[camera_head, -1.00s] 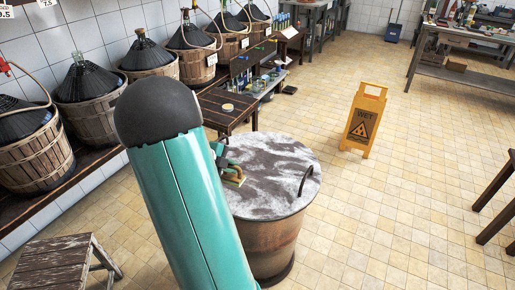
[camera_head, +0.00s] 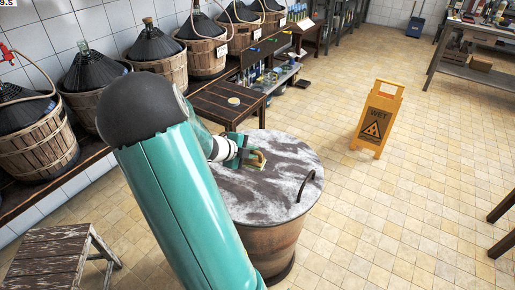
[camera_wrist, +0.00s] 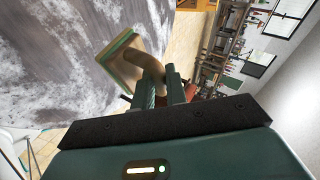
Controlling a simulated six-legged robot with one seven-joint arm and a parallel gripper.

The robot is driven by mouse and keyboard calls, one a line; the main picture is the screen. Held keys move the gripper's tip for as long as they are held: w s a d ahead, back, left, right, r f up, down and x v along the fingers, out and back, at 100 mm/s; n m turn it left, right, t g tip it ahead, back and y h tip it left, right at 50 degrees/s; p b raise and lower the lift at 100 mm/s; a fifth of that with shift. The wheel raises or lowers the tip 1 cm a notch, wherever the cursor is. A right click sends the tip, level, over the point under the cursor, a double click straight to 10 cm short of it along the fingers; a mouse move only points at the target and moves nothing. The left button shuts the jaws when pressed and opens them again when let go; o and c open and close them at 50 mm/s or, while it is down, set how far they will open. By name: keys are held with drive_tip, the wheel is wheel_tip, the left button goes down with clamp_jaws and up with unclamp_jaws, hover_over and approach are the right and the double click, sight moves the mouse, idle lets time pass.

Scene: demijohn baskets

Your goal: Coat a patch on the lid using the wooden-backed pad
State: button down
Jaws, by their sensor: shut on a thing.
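The lid (camera_head: 283,194) is a round grey disc with whitish smears, on top of a rusty brown drum (camera_head: 268,243). It has a dark curved handle on its right side, and it fills the left of the wrist view (camera_wrist: 50,80). My gripper (camera_head: 247,158) is over the far left part of the lid. It is shut on the handle of the wooden-backed pad (camera_head: 258,162). In the wrist view the pad (camera_wrist: 122,58) shows a wooden back with a green layer along its edge, tilted beyond my fingertips (camera_wrist: 160,88). Whether the pad touches the lid is unclear.
A dark wooden table (camera_head: 228,104) with a small round yellowish tin (camera_head: 234,101) stands behind the drum. Demijohn baskets (camera_head: 37,142) line the left wall. A yellow wet-floor sign (camera_head: 377,118) stands right of the drum, with open tiled floor around it. A worn stool (camera_head: 45,257) is front left.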

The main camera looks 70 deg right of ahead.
sight(249, 161)
drive_tip(key=shift+s+r, duration=0.1)
drive_tip(key=shift+d+f, duration=0.1)
drive_tip(key=shift+f, duration=2.35)
